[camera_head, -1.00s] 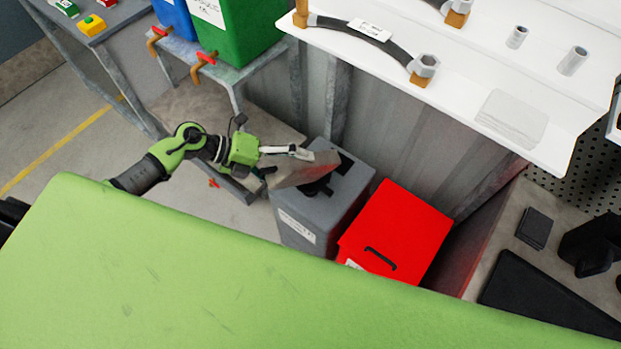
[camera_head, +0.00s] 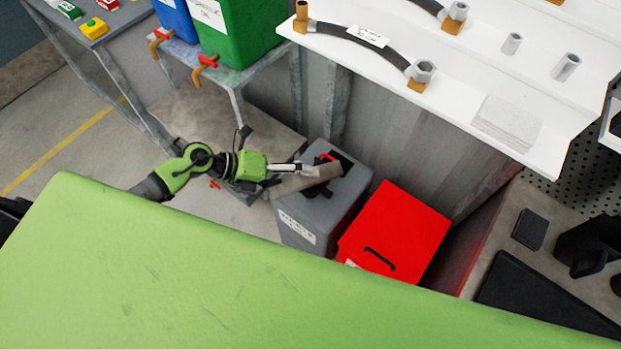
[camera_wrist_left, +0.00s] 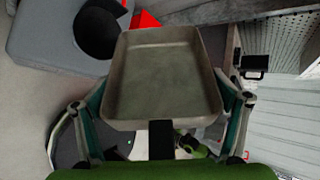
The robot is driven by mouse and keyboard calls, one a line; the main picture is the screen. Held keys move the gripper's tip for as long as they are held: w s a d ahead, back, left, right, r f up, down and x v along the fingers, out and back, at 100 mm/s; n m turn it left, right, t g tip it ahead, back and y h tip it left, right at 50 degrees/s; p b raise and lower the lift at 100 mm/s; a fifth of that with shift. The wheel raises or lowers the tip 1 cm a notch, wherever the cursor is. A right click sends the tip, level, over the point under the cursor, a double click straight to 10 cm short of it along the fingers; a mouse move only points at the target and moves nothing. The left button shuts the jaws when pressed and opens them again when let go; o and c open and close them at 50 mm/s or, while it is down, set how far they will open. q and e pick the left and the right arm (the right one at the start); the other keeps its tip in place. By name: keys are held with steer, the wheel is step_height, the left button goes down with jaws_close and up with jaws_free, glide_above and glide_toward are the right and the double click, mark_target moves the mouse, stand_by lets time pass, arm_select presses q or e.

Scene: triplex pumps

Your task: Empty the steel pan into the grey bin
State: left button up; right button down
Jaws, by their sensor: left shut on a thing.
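My left gripper (camera_head: 280,172) is shut on the steel pan (camera_head: 306,178) and holds it over the grey bin (camera_head: 308,222), tipped steeply. In the left wrist view, the inside of the pan (camera_wrist_left: 163,78) faces the camera and looks bare. The bin's dark opening lies beside and partly behind the pan. A small red patch (camera_head: 325,157) shows at the opening; I cannot tell what it is. The inside of the bin is hidden. My right gripper is not in view.
A red bin (camera_head: 398,232) stands close to the right of the grey bin. A white shelf (camera_head: 450,95) with hoses and fittings overhangs behind. Green (camera_head: 240,30) and blue (camera_head: 177,18) bins stand on a metal stand at the back left.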

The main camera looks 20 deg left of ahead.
arm_select(q)
steer(key=shift+s+d+f+t, duration=0.25)
steer(key=shift+d+f+t, duration=0.05)
steer(key=shift+s+d+f+m+t+y+p, duration=0.3)
steer(key=shift+s+d+m+y, duration=0.05)
steer(key=shift+s+m+y, duration=0.15)
steer(key=s+d+f+m+t+y+b, duration=0.1)
steer(key=f+m+t+y, duration=0.1)
steer(key=f, duration=0.3)
steer(key=s+d+f+m+t+y+b, duration=0.2)
steer(key=f+m+t, duration=0.1)
steer(key=f+t, duration=0.1)
steer(key=shift+s+f+m, duration=0.25)
steer(key=shift+f+m, duration=0.05)
steer(key=shift+f, duration=0.05)
steer(key=shift+w+a, duration=0.1)
